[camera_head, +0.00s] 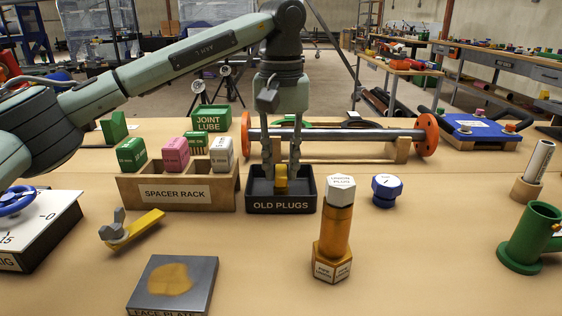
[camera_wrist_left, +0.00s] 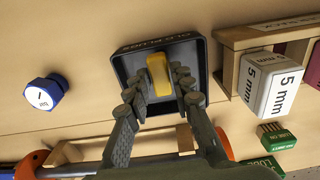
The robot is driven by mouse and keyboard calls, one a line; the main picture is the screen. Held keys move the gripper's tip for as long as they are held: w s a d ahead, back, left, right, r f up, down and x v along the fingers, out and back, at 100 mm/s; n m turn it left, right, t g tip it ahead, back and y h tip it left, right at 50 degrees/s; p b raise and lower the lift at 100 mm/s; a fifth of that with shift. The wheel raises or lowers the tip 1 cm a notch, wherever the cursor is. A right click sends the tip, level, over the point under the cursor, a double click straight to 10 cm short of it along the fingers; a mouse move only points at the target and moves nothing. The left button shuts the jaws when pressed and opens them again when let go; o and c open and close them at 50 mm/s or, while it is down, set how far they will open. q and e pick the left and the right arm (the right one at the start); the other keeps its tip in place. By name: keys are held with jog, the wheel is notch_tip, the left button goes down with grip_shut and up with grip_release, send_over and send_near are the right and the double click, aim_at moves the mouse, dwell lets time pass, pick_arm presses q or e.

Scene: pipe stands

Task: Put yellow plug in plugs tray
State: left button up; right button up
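The yellow plug (camera_head: 281,181) is inside the black plugs tray (camera_head: 281,205), labelled "OLD PLUGS", at the middle of the bench. The plug also shows in the left wrist view (camera_wrist_left: 159,75), within the tray's dark walls (camera_wrist_left: 123,66). My left gripper (camera_head: 281,172) points down into the tray with one finger on each side of the plug. In the left wrist view its fingers (camera_wrist_left: 155,83) are spread, and gaps show between them and the plug. Whether the plug rests fully on the tray floor is hard to tell. My right gripper is not in view.
The spacer rack (camera_head: 176,192) stands close left of the tray. A pipe with orange flanges (camera_head: 350,134) lies behind.

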aim_at(281, 171)
pick_arm(q)
jog(key=shift+o, duration=1)
jog(key=shift+r, duration=0.2)
notch_tip(281, 171, up, 12)
jog(key=p, duration=0.1)
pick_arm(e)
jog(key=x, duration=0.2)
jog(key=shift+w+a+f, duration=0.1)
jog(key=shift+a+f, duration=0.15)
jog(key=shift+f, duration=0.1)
